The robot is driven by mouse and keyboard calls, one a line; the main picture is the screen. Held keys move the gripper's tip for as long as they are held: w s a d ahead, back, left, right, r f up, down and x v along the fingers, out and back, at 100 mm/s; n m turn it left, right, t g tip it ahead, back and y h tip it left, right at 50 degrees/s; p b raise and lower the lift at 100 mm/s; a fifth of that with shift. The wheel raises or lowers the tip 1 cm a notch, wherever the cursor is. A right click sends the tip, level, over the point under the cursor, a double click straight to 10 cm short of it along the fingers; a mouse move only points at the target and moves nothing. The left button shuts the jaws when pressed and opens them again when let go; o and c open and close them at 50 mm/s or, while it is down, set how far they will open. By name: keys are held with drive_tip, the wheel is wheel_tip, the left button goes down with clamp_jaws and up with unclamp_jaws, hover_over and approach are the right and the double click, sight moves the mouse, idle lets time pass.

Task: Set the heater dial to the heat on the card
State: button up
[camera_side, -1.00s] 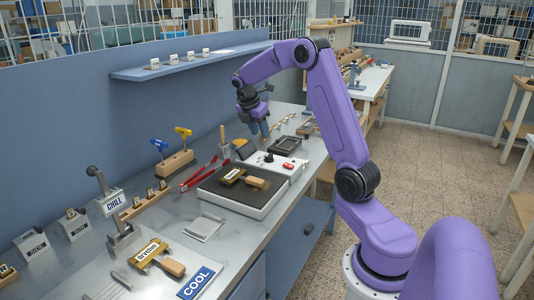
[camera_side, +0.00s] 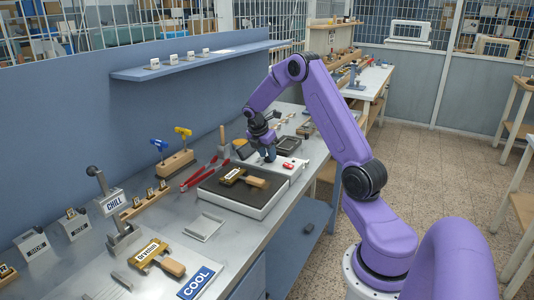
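The heater (camera_side: 262,210) is a white box with a dark plate on top, standing mid-bench. Its control panel (camera_side: 298,168) is at the far end and bears a small red part (camera_side: 288,165). My gripper (camera_side: 268,158) points down at this panel, where the dial is hidden behind the fingers. I cannot tell whether the fingers touch the dial or how far they are apart. A blue card reading COOL (camera_side: 196,283) lies at the front of the bench.
A brass stamp with a wooden handle (camera_side: 256,182) lies on the heater plate. Another stamp (camera_side: 172,266) lies in front. Red tongs (camera_side: 197,174), a wooden block with blue and yellow tools (camera_side: 175,163) and a dark tray (camera_side: 287,144) are near. Bare bench shows around the small metal tray (camera_side: 204,227).

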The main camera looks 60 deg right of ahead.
clamp_jaws()
drive_tip(key=shift+m, duration=0.4)
drive_tip(key=m, duration=0.1)
drive_tip(key=m+g, duration=0.1)
drive_tip(key=m+y, duration=0.1)
drive_tip(key=m, duration=0.1)
drive_tip(key=shift+w+d+g, duration=0.1)
drive_tip(key=shift+w+g, duration=0.15)
drive_tip(key=shift+g, duration=0.05)
drive_tip(key=m, duration=0.2)
drive_tip(key=m+g+y, duration=0.1)
drive_tip(key=m, duration=0.2)
drive_tip(key=shift+w+d, duration=0.15)
drive_tip(key=shift+d, duration=0.05)
drive_tip(key=m+g+y, duration=0.1)
drive_tip(key=m, duration=0.3)
drive_tip(key=shift+d+y, duration=0.15)
drive_tip(key=shift+y, duration=0.25)
drive_tip(key=m, duration=0.2)
drive_tip(key=m+y, duration=0.1)
drive_tip(key=shift+d+m, duration=0.2)
drive_tip(key=shift+m, duration=0.2)
drive_tip(key=m+y, duration=0.1)
drive_tip(key=m, duration=0.3)
drive_tip(key=m+y, duration=0.1)
drive_tip(key=m, duration=0.1)
drive_tip(key=shift+d+t+y, duration=0.25)
drive_tip(key=shift+t+y, duration=0.05)
drive_tip(key=shift+t, duration=0.1)
